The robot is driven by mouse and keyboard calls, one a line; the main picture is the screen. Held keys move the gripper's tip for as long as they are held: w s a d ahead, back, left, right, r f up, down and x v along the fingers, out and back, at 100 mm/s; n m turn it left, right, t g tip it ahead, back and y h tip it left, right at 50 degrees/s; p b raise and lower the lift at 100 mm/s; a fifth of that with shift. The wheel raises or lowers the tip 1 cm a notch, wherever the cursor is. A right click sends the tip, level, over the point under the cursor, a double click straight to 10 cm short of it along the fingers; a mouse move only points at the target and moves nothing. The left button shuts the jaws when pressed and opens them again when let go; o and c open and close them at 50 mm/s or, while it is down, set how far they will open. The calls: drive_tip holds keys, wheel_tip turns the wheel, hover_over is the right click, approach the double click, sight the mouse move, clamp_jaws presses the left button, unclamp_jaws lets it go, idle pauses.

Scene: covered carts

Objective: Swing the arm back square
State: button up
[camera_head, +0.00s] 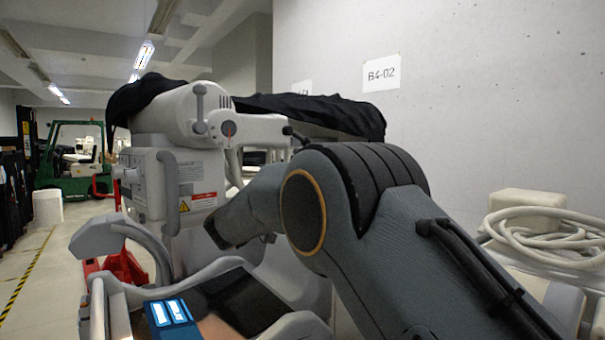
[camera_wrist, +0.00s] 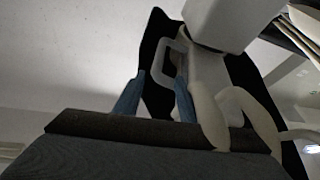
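A white wheeled machine (camera_head: 165,185) with a warning label stands ahead in the head view. Its white horizontal arm (camera_head: 255,130) extends right from a round joint, partly under black cloth (camera_head: 310,112). In the wrist view, my gripper (camera_wrist: 156,100) shows two blue fingers standing apart. A white handle loop (camera_wrist: 160,66) lies beyond them and seems to reach toward the gap; I cannot tell whether it is between them. No finger is seen closed on it. In the head view my own arm crosses in front of the machine, and my fingers cannot be made out.
A plain wall (camera_head: 470,110) with a B4-02 sign (camera_head: 381,73) runs behind on the right. Coiled white cable (camera_head: 545,240) lies at the right. A green forklift (camera_head: 72,165) stands far left, beside open floor (camera_head: 50,260). A red base (camera_head: 120,268) shows at lower left.

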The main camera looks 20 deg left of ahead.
drive_tip(key=shift+s+a+f, duration=0.1)
drive_tip(key=shift+s+f, duration=0.1)
drive_tip(key=shift+s, duration=0.25)
idle(0.3)
